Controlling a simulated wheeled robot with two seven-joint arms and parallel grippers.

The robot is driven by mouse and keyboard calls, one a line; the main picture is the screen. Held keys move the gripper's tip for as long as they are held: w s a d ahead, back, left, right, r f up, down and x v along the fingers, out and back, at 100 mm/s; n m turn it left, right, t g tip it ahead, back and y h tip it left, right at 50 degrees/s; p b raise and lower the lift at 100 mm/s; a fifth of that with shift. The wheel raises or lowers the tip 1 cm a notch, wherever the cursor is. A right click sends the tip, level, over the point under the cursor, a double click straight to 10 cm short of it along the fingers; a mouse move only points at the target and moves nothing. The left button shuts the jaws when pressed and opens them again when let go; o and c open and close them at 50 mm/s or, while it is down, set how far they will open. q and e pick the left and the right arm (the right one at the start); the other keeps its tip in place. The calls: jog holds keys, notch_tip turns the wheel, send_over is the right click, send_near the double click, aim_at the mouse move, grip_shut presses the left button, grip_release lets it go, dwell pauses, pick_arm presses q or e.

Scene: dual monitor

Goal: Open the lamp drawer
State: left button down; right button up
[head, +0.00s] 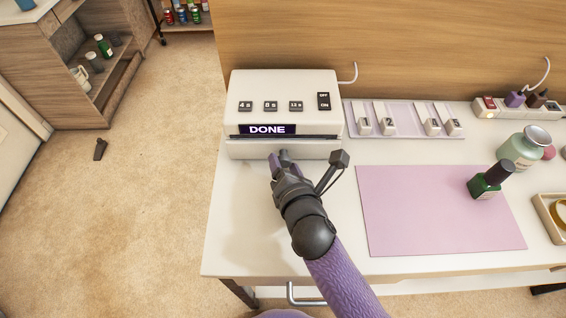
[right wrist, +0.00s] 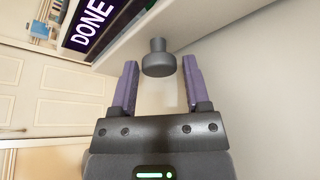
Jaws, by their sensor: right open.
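The white lamp unit (head: 284,90) stands at the back left of the table, with a lit "DONE" display (head: 267,129). Its drawer (head: 245,150) is the low front panel under a dark slot. The drawer looks closed. A dark round knob (right wrist: 158,58) sticks out of the drawer front in the right wrist view. My right gripper (head: 279,160) is at the drawer front. Its fingers (right wrist: 160,85) are open on either side of the knob, with gaps visible on both sides. My left gripper is not in view.
Timer buttons (head: 270,106) and an off/on switch (head: 323,101) sit on the unit's top. To the right are a lilac tray (head: 390,108), a pink mat (head: 430,215), a green bottle (head: 484,186) and a jar (head: 522,148). The table is clear left of my arm.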

jog(key=shift+x, duration=0.75)
grip_shut()
dwell(0.4)
dwell(0.5)
